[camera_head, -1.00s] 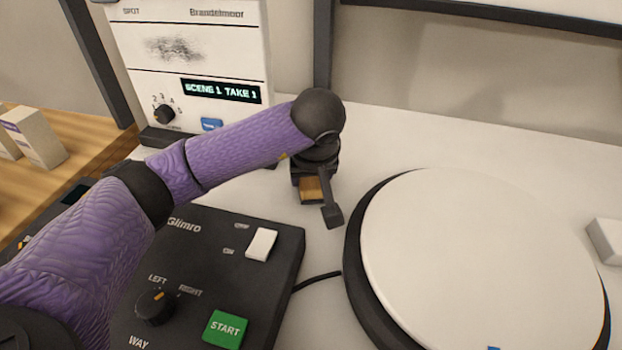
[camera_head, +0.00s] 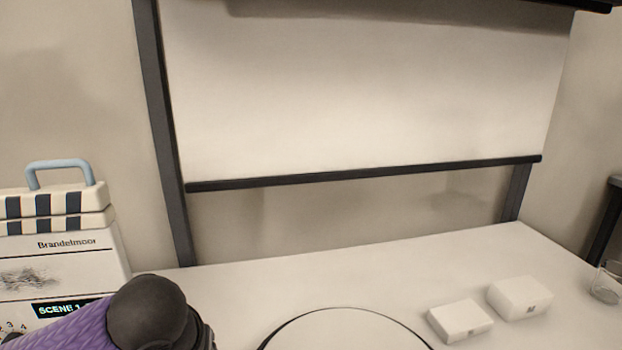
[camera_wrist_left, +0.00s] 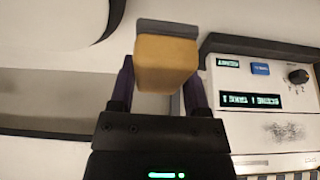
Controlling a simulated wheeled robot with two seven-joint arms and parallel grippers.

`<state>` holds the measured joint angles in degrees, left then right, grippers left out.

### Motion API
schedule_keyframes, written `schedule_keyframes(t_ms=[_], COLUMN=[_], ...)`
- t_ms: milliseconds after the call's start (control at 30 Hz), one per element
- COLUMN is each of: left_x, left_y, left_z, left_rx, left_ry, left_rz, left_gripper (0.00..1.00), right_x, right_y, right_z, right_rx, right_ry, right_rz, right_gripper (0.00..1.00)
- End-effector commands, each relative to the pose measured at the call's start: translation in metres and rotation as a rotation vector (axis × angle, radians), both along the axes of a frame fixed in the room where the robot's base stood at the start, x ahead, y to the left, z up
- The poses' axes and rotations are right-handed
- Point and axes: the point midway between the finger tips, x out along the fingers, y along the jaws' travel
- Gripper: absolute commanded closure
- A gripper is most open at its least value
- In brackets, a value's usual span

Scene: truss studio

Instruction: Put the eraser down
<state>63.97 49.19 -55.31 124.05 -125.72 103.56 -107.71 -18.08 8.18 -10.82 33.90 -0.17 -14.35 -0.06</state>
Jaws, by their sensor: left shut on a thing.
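The eraser (camera_wrist_left: 167,60) is a yellow-tan block with a grey layer along one side, seen in the left wrist view. My left gripper (camera_wrist_left: 160,85) is shut on it, one dark finger at each side. In the head view only my purple left arm and its dark wrist joint show at the bottom left; the gripper and eraser are out of sight there. The slate box (camera_head: 30,280) with a dark smudge on its white face stands at the left, and also shows upside down in the left wrist view (camera_wrist_left: 262,100). My right gripper is not in view.
A white round turntable (camera_head: 345,325) lies at the bottom middle. Two small white boxes, one nearer (camera_head: 460,320) and one farther (camera_head: 520,297), sit at right. A glass (camera_head: 606,283) stands at the right edge. A white screen (camera_head: 360,100) hangs behind. The table's back strip is clear.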

Motion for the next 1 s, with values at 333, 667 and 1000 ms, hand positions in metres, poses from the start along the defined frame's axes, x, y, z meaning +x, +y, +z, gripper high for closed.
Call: schedule_keyframes(t_ms=[333, 667, 1000], left_x=[-0.051, -0.003, 0.069], left_y=[-0.024, -0.003, 0.049], left_z=[0.016, -0.005, -0.031], left_rx=[-0.012, 0.000, -0.014], left_ry=[0.007, -0.005, 0.009], left_rz=[-0.221, -0.126, 0.032], left_gripper=[0.97, 0.97, 0.97], right_x=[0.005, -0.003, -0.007], right_y=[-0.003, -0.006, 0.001], right_z=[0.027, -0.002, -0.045], right_rx=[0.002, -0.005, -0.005], right_ry=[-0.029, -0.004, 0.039], right_rz=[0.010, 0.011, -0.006], right_gripper=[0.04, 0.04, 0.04])
